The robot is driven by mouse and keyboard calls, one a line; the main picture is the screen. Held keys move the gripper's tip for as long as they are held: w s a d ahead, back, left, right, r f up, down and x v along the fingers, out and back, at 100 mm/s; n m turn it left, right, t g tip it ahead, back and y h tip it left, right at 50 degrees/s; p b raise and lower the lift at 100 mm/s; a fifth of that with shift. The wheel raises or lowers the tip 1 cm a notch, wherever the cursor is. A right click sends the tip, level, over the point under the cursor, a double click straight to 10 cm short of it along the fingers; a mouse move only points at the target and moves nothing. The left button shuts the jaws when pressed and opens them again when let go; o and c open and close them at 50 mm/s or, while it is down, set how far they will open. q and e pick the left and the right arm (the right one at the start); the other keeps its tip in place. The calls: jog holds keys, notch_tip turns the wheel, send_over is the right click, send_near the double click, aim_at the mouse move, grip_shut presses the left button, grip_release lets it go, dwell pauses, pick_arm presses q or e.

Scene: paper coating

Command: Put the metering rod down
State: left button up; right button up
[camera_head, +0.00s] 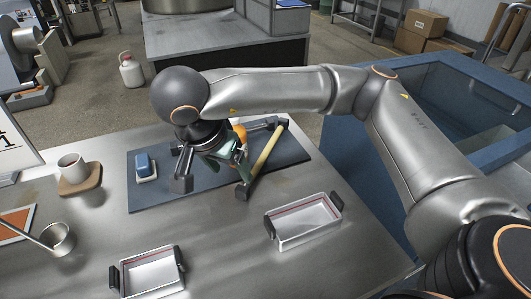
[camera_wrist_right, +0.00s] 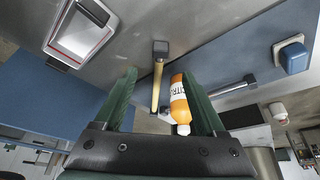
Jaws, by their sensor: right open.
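A brass-coloured rod with dark end blocks (camera_head: 266,154) lies slanted across the right part of the dark mat (camera_head: 155,196); it also shows in the right wrist view (camera_wrist_right: 157,86). A silver bar with dark ends (camera_wrist_right: 234,88) is also on the mat, partly hidden by my arm in the head view. I cannot tell for certain which is the metering rod. My right gripper (camera_head: 238,158), with green fingers, is open over the mat just left of the brass rod. In the wrist view, the rod shows between the fingers, which are not closed on it. My left gripper is not in view.
An orange bottle (camera_wrist_right: 180,102) stands near the right finger in the wrist view. A blue block (camera_head: 144,166) sits at the mat's left. Two metal trays (camera_head: 300,236) (camera_head: 150,284) are in front, with cups at left. Bare table lies between trays and mat.

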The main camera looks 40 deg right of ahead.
aim_at(242, 189)
jog(key=b+x, duration=0.2)
jog(key=x, duration=0.8)
jog(key=shift+f, duration=0.2)
jog(key=shift+a, duration=0.1)
grip_shut()
dwell(0.4)
